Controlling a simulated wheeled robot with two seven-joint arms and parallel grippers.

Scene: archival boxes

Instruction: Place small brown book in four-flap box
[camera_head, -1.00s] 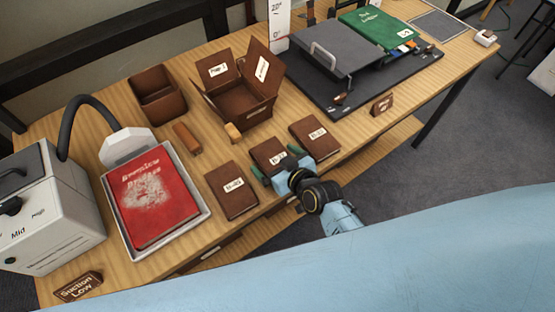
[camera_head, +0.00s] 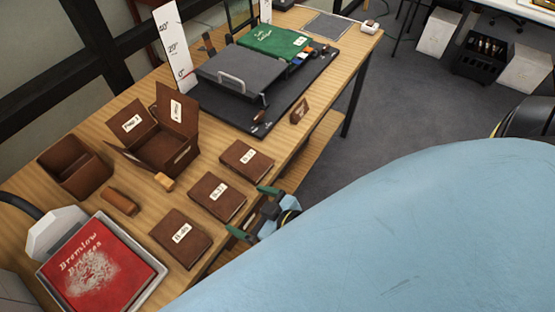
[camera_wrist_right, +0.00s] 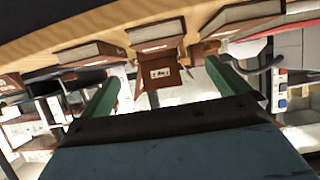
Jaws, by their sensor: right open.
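Three small brown books with white labels lie flat in a row along the table's front edge: a near one (camera_head: 181,250), a middle one (camera_head: 222,205) and a far one (camera_head: 245,168). The brown four-flap box (camera_head: 160,157) stands behind them with flaps raised. My right gripper (camera_head: 252,211) is open and empty, just off the table edge, facing the middle book and apart from it. In the right wrist view the gripper's green fingers (camera_wrist_right: 160,72) are spread, with the middle book (camera_wrist_right: 155,32) above the gap between them. My left gripper is not seen.
A brown open bin (camera_head: 75,170), a brown cylinder-like block (camera_head: 120,201) and a small tan block (camera_head: 164,182) stand near the box. A red book (camera_head: 95,275) lies in a white tray at the lower left. A dark mat (camera_head: 290,100) holds a grey platform and green book.

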